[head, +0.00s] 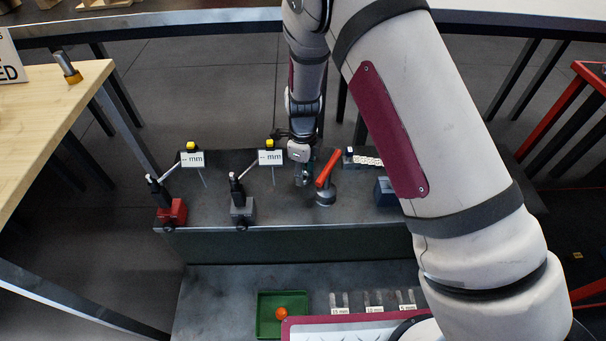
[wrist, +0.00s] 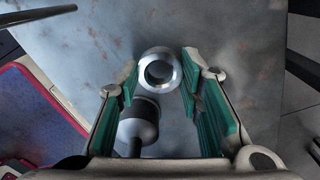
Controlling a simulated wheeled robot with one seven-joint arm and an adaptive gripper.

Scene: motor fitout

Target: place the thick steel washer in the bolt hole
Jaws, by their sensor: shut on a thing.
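In the wrist view, a shiny steel ring, the thick steel washer (wrist: 145,72), sits between the tips of my gripper (wrist: 159,78). The green pads are at its left and right sides. A dark grey cylinder with a thin stem (wrist: 138,122) shows just below the ring, beside the left pad; I cannot tell what it is. In the head view my gripper (head: 302,177) is low over the dark metal bench (head: 290,215), left of the red-handled part, and the washer cannot be made out. I cannot make out a bolt hole in either view.
A red-handled part (head: 327,170) stands close right of my gripper. Two stands with "mm" cards, one red-based (head: 172,212) and one grey-based (head: 242,210), are to the left. A blue block (head: 385,192) is at right. A green tray (head: 268,325) holds an orange ball (head: 281,314).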

